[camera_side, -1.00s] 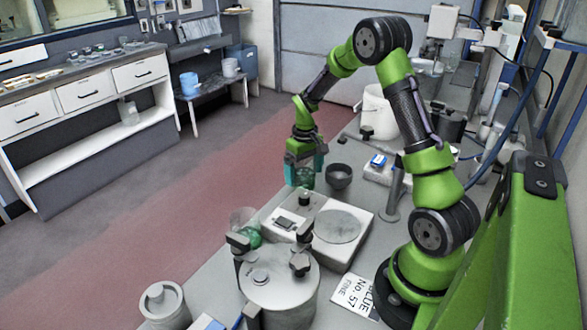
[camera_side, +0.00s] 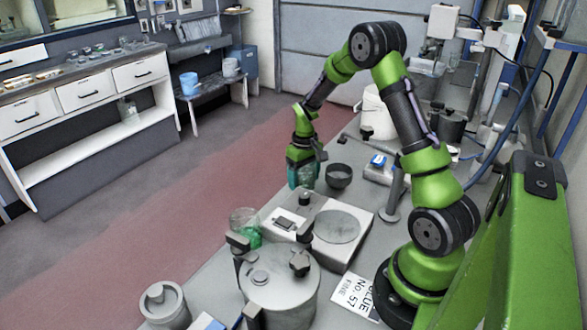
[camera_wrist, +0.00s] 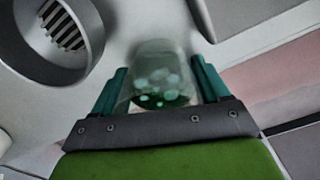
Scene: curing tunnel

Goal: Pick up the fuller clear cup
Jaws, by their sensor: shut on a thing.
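My gripper (camera_side: 303,175) is at the far left edge of the bench in the side view, with its teal fingers down. It is shut on a clear cup (camera_wrist: 160,72), which stands between both fingers in the wrist view. This cup has dark green contents with pale blobs low in it. In the side view the fingers largely hide it, and I cannot tell whether its base touches the bench. A second clear cup (camera_side: 244,222) with green contents stands nearer the camera, behind the lidded pot. I cannot compare the two fill levels surely.
A dark bowl (camera_side: 339,176) stands just right of my gripper. A scale (camera_side: 333,232) with a round plate lies nearer the camera. A grey lidded pot (camera_side: 279,292) stands in front. A white bucket (camera_side: 376,115) is farther back. The wrist view shows a grey round vessel (camera_wrist: 88,50) left of the cup.

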